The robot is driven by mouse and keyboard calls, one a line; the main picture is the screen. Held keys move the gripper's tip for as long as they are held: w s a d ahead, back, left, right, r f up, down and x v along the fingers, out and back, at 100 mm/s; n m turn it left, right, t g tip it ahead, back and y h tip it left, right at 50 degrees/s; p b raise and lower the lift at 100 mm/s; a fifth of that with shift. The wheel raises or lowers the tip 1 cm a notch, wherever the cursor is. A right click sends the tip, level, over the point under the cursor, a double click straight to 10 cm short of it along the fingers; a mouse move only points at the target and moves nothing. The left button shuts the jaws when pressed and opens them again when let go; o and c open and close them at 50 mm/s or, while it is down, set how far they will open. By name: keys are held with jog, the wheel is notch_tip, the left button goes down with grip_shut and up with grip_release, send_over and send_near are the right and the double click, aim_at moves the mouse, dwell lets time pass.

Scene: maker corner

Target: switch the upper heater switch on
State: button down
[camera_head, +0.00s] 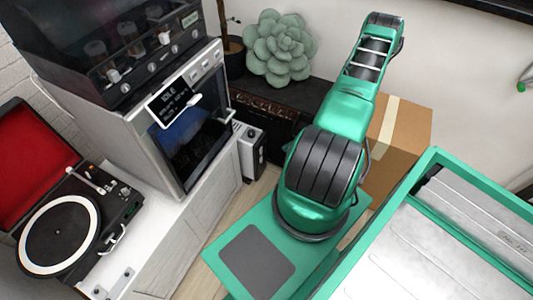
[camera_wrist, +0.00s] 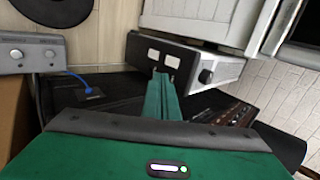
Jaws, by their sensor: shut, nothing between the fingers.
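A small white box with a black front panel, which looks like the heater (camera_wrist: 215,72), shows in the wrist view. I cannot tell which is the upper one or whether either is on. A dark knob sits on the box's side. In the head view the same box (camera_head: 247,146) appears to stand beside the white cabinet. My gripper (camera_wrist: 161,76) has green fingers shut and empty, with the tips in front of the panel's lower edge in the picture. Contact cannot be told. The head view does not show the gripper.
In the head view, an oven-like machine (camera_head: 150,134) stands on the white cabinet (camera_head: 205,218) near a turntable (camera_head: 62,232). A cardboard box (camera_head: 408,142) is behind my arm. In the wrist view, a grey unit with knobs (camera_wrist: 30,53) and a blue cable (camera_wrist: 76,77) lie left.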

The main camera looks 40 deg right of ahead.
aim_at(261, 150)
jog(key=shift+s+a+f+m, duration=0.1)
jog(key=shift+s+f+m, duration=0.1)
jog(key=shift+f, duration=0.3)
jog(key=shift+s+a+f+m, duration=0.1)
jog(key=shift+f+m, duration=0.1)
jog(key=shift+f, duration=0.3)
jog(key=shift+w, duration=0.1)
jog(key=shift+w+r+x, duration=0.3)
jog(key=shift+w+x, duration=0.05)
jog(key=shift+x, duration=1.8)
jog(key=shift+w+r+x, duration=0.3)
jog(key=shift+w+x, duration=0.05)
jog(key=shift+x, duration=1.8)
jog(key=shift+w+r+x, duration=0.3)
jog(key=shift+w+x, duration=0.05)
jog(key=shift+x, duration=1.8)
jog(key=shift+a, duration=0.1)
